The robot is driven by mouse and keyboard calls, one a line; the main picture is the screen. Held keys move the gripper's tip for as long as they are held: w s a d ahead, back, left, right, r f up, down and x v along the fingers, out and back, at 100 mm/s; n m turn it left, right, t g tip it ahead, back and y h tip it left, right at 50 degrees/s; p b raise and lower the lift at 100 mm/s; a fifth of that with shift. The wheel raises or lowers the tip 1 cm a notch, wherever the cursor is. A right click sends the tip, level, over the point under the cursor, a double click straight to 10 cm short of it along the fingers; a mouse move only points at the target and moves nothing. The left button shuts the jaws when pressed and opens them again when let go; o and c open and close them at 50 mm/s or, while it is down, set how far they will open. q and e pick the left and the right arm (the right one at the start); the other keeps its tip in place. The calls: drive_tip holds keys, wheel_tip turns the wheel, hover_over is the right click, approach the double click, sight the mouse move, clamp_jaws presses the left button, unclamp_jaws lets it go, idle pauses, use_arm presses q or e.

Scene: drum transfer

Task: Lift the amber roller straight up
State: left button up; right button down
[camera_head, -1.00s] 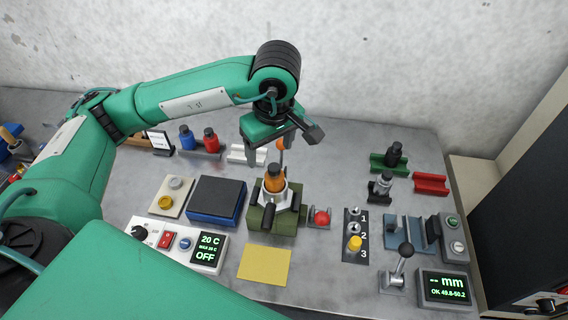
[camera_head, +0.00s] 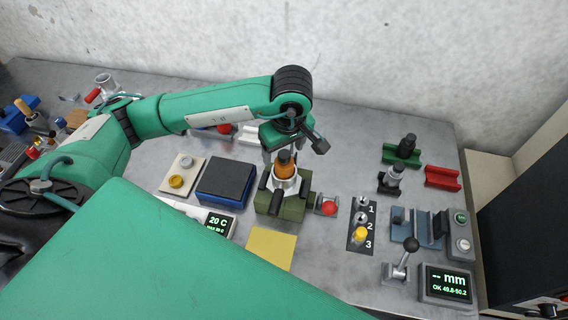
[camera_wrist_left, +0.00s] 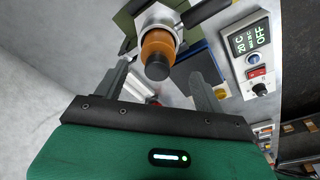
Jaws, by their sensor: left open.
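The amber roller (camera_head: 285,167) stands upright in a metal holder on an olive-green fixture (camera_head: 292,211), with a dark cap on top. In the left wrist view the roller (camera_wrist_left: 157,43) shows beyond the fingertips, its dark cap toward the camera. My left gripper (camera_head: 283,156) is open, its fingers down around the roller's upper part; whether they touch it I cannot tell. In the left wrist view the two fingers of my left gripper (camera_wrist_left: 162,80) are spread apart, with the roller between their lines. My right gripper is not in view.
A dark blue-edged block (camera_head: 226,178) stands left of the fixture, and a red ball knob (camera_head: 329,208) right of it. A yellow pad (camera_head: 270,249) lies in front. A lever (camera_head: 404,258) and a display (camera_head: 446,284) stand front right. Green (camera_head: 402,153) and red (camera_head: 442,178) cradles sit back right.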

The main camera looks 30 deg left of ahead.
sight(284, 160)
use_arm(q)
drive_tip(key=shift+f+p, duration=0.45)
drive_tip(key=f, duration=0.1)
drive_tip(key=f+p, duration=0.2)
drive_tip(key=f, duration=0.1)
drive_tip(key=shift+w+a, duration=0.2)
drive_tip(key=shift+w, duration=0.05)
drive_tip(key=shift+f, duration=0.25)
drive_tip(key=shift+w, duration=0.1)
drive_tip(key=shift+c, duration=0.4)
drive_tip(key=c, duration=1.1)
drive_tip(key=shift+c, duration=0.7)
